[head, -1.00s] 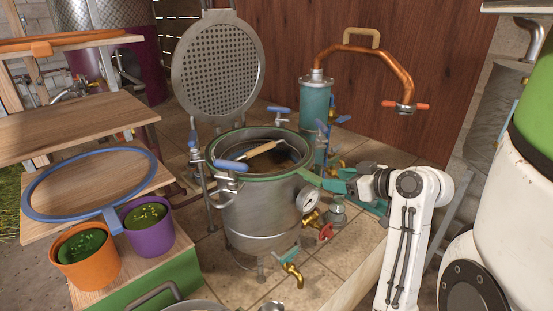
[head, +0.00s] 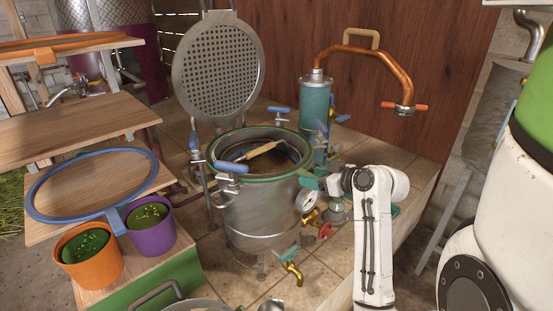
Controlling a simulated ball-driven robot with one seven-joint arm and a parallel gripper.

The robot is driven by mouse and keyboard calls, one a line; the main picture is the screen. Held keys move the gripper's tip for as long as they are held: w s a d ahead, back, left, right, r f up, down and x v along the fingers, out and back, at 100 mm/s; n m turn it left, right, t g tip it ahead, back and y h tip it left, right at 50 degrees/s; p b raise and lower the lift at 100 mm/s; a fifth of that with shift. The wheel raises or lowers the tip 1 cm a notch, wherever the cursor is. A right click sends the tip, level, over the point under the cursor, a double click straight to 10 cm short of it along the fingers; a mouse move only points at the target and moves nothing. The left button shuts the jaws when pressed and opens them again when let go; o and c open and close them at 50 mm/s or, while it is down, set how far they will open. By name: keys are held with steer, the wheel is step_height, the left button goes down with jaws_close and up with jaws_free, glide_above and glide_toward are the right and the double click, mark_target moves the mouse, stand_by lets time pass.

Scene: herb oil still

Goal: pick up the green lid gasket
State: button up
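The green lid gasket (head: 262,178) is a thin ring lying around the rim of the steel still pot (head: 256,213) in the middle of the head view. Its right side, where a green tab sticks out, is partly hidden by my gripper. My gripper (head: 308,180), with teal fingers, is at that right side of the rim, at the tab. Whether the fingers are open or closed on the tab is too small to tell.
A blue ring (head: 154,158) and an orange ring (head: 70,41) lie on wooden shelves at left. The perforated lid (head: 217,67) stands open behind the pot. A gauge (head: 306,201) and brass taps sit close below my gripper. A teal condenser (head: 315,103) stands behind.

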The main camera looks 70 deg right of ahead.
jaws_close()
stand_by(0.3)
steer(key=shift+r, duration=0.15)
